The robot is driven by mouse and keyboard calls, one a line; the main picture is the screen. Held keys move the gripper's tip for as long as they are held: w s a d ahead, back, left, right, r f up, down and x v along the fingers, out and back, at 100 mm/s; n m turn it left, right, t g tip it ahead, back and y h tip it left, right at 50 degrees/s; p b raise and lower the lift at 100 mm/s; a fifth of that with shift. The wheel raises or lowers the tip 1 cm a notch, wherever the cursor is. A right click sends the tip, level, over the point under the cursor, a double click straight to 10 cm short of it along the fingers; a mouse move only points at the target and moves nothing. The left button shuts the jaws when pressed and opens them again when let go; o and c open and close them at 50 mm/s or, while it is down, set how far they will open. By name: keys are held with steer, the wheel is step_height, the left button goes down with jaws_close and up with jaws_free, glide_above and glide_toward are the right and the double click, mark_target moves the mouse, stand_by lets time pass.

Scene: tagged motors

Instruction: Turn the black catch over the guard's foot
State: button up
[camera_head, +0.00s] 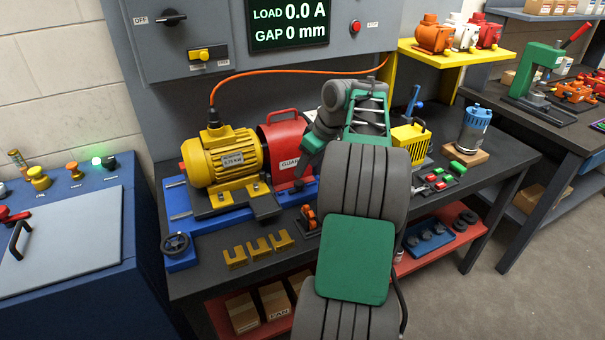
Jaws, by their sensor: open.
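The red guard (281,138), with a handle on top and a "GUARD" label, stands upright on the blue base (181,208), beside the yellow motor (222,157). Its right side is partly behind my arm. My gripper (303,178) points down at the right of the guard, close to its foot. It is open, though its fingers are small and dark here. A dark part by the guard's foot (285,193) may be the black catch; its turn, and whether my gripper touches it, I cannot tell.
Yellow forked pieces (257,250) and a small orange clamp (307,219) lie on the dark bench in front. A yellow cage (410,143) and a blue-topped motor (474,130) stand to the right. An orange cable (290,70) runs above. The panel reads 0.0 A and 0 mm.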

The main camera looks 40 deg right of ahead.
mark_target(300, 183)
steer(key=x, duration=0.7)
steer(key=shift+w+d+f+b, duration=0.15)
steer(key=shift+d+f+b, duration=0.15)
steer(key=shift+b, duration=0.05)
steer(key=shift+c, duration=0.3)
jaws_close()
